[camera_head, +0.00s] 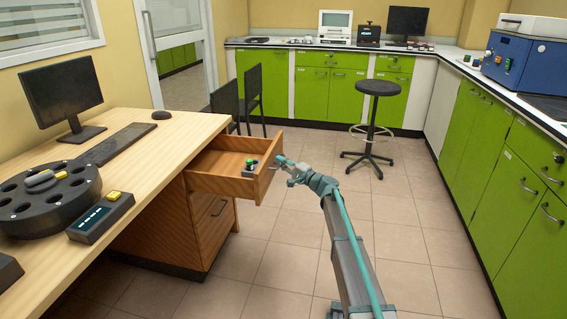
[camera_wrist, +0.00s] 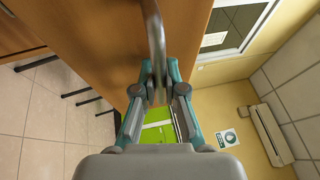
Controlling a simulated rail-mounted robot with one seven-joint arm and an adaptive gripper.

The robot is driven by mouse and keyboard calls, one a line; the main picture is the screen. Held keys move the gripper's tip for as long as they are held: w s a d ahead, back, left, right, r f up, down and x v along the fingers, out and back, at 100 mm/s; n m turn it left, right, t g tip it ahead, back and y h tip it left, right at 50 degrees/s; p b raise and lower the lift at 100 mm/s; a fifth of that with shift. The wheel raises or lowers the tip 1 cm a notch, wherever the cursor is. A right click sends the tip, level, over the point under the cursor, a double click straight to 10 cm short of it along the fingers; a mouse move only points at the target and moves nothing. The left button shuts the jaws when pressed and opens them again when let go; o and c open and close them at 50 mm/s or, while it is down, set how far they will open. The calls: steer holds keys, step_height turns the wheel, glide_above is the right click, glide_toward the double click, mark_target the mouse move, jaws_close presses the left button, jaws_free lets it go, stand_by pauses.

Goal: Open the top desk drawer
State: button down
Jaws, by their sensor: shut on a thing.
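The top desk drawer (camera_head: 222,184) is pulled well out of the wooden desk (camera_head: 168,128) in the head view. Small items (camera_head: 250,167), one with a green top, lie inside near its front. My gripper (camera_head: 281,166) is at the drawer's front face. In the wrist view, my gripper (camera_wrist: 158,92) is shut on the metal drawer handle (camera_wrist: 154,40), with the wooden drawer front (camera_wrist: 105,35) behind it. The far end of the handle is hidden between the fingers.
A lower drawer (camera_head: 212,222) is shut. A monitor (camera_head: 62,92), a round black carousel (camera_head: 45,198) and a small device (camera_head: 100,217) stand on the desk. A stool (camera_head: 376,90) and chairs (camera_head: 252,92) stand behind.

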steer(key=c, duration=1.2)
jaws_free()
steer(key=v, duration=1.2)
